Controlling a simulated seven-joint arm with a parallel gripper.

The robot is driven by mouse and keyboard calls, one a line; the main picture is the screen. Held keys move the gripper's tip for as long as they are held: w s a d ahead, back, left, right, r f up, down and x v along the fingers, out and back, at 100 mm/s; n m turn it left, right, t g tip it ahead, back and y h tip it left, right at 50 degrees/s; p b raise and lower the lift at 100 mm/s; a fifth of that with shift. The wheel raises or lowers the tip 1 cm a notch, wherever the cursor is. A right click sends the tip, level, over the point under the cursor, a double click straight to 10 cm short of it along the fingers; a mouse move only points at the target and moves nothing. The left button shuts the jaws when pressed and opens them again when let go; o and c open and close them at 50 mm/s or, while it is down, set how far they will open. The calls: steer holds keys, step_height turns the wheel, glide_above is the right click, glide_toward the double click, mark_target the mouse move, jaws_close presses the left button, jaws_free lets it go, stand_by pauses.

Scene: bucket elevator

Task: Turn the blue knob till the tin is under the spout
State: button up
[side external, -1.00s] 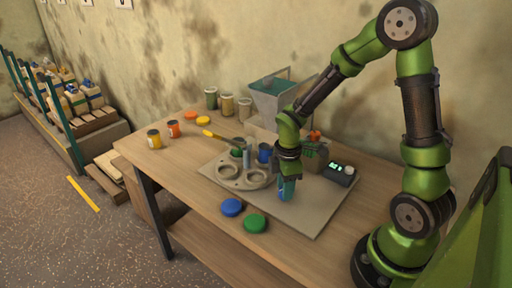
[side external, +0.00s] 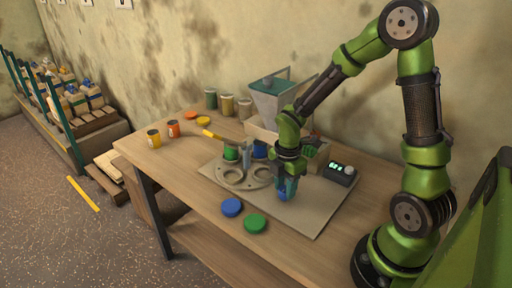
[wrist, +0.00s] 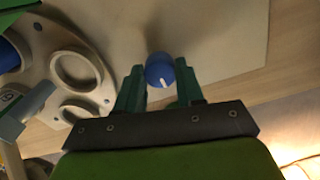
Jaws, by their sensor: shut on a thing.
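My gripper (wrist: 159,88) is shut on the blue knob (wrist: 161,68), with one green finger on each side; a white mark shows on the knob's top. In the side view my gripper (side external: 285,188) points down at the grey board, right of the turntable. The pale turntable (side external: 246,185) has round recesses; the near ones are empty. A green tin (side external: 231,153) and a blue tin (side external: 260,150) stand at its far side. The blue tin (wrist: 9,55) is cut off at the wrist view's left edge. The spout is hard to make out below the hopper (side external: 268,100).
A blue lid (side external: 232,207) and a green lid (side external: 255,223) lie at the table's front edge. A dark box with a lit display (side external: 340,172) stands right of my gripper.

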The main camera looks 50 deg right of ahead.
mark_target(285, 189)
steer(key=o, duration=1)
steer(key=shift+o, duration=0.2)
step_height(285, 189, up, 17)
